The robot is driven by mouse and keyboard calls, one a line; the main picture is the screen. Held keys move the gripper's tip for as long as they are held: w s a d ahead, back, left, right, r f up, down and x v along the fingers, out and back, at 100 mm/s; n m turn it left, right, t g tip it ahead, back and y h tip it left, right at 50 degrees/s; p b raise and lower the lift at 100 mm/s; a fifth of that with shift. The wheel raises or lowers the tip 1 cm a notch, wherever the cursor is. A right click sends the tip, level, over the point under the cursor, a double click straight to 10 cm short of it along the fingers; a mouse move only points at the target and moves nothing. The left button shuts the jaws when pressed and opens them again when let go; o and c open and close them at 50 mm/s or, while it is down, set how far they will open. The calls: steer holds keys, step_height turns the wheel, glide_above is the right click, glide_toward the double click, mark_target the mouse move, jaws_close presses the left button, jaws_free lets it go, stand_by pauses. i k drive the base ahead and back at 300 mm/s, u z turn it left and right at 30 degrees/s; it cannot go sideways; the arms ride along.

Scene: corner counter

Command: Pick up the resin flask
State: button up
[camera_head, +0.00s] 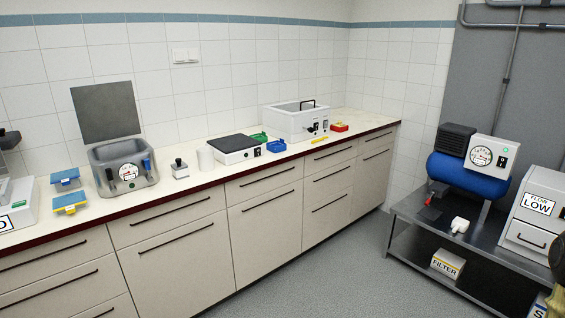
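No object is clearly marked as the resin flask. A plain white cylinder (205,158) stands upright on the counter (221,173). Just left of it stands a small pale block-like item with a dark knob on top (180,169). A small white rounded item (460,225) lies on the metal bench at the right. I cannot tell whether any of these is the flask. My gripper does not show in this view.
An open grey tank (125,172), a flat-topped white device (234,150) and a white lidded box (296,122) stand on the counter. A blue compressor (468,175) stands on the metal bench (420,217). The grey floor (345,270) between them is clear.

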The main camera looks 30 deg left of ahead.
mark_target(179, 168)
steer(key=u, duration=0.95)
steer(key=i, duration=1.25)
steer(key=u, duration=0.85)
